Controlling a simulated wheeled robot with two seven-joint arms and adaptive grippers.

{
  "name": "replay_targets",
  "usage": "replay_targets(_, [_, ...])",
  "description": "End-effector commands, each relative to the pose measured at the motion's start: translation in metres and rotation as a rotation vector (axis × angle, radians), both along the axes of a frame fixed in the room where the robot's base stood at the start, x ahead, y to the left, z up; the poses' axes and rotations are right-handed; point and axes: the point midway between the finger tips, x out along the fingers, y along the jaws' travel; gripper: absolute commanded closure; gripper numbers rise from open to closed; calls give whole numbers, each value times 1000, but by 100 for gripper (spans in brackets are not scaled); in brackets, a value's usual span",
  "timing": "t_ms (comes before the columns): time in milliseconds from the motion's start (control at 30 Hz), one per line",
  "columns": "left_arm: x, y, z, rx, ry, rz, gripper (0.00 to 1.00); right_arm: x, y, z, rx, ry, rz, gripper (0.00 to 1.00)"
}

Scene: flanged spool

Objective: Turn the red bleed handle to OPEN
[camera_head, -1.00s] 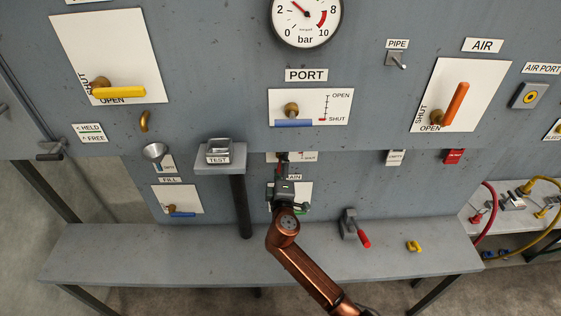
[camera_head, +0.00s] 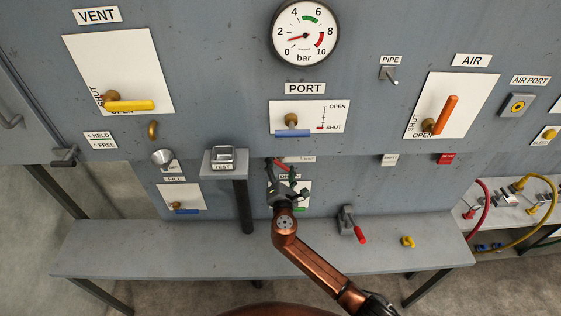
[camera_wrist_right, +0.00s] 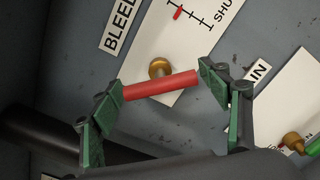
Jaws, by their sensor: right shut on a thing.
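The red bleed handle (camera_wrist_right: 160,86) is a bar in front of a brass hub (camera_wrist_right: 160,68) on a white plate under the BLEED label (camera_wrist_right: 119,25). In the wrist view it lies nearly level, its right end slightly higher. The word SHUT and part of a scale with a red mark show above it; no OPEN word is visible there. My right gripper (camera_wrist_right: 160,81) is shut on the handle, one green-padded finger at each end. In the head view the handle (camera_head: 281,165) is small, slanted and partly hidden by my gripper (camera_head: 282,174). My left gripper is not in view.
A pressure gauge (camera_head: 305,34) reads low, between 0 and 2. The DRAIN plate with a green handle (camera_wrist_right: 312,146) is close right of my gripper. A post with a TEST stand (camera_head: 222,159) is to the left. A bench (camera_head: 150,250) runs below, with a red-handled lever (camera_head: 352,226).

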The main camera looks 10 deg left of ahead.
Motion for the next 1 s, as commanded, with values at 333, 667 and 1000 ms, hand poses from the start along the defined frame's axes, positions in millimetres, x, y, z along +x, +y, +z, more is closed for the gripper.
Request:
replay_targets(333, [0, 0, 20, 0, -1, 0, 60, 0, 1, 0, -317, -89, 2, 55])
replay_targets(667, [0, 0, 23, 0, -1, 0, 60, -1, 0, -2, -584, -166, 2, 55])
replay_targets(1000, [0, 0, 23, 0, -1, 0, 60, 0, 1, -2, -746, -211, 3, 55])
